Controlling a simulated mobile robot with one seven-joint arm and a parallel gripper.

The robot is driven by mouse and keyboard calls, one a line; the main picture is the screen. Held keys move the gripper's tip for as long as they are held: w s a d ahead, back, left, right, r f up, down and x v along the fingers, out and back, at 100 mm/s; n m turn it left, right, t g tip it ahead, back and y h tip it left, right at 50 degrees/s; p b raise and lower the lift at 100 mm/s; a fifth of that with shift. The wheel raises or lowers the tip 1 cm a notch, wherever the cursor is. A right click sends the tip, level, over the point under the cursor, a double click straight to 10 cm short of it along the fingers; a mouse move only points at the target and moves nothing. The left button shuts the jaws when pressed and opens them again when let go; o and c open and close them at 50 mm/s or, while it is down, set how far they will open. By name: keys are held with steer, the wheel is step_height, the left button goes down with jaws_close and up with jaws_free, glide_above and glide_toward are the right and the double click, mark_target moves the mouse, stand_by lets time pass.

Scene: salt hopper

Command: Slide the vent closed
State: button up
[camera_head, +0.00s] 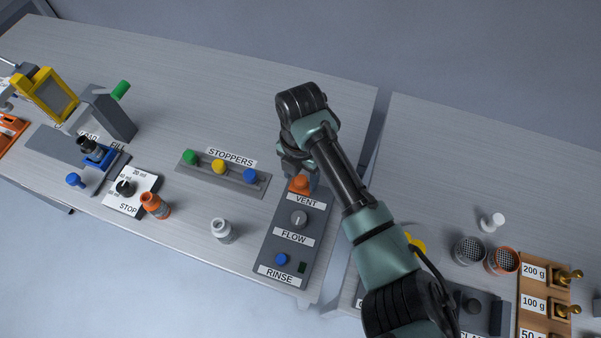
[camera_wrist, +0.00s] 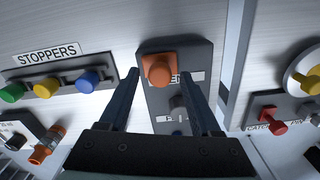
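The vent control is an orange slider knob (camera_head: 300,184) at the top of a dark grey panel (camera_head: 272,240), above the label VENT. In the wrist view the orange knob (camera_wrist: 158,69) sits between and beyond my two fingers. My gripper (camera_wrist: 160,85) is open, with a finger on either side of the knob and a gap to each. In the head view my gripper (camera_head: 299,172) is over the top end of the panel and partly hides the knob and its slot. I cannot tell whether the fingertips reach down to knob height.
Below the vent are a grey FLOW dial (camera_head: 299,218) and a blue RINSE button (camera_head: 281,259). A gap (camera_head: 376,130) separates this table from the right one.

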jaws_close()
stand_by(1.2)
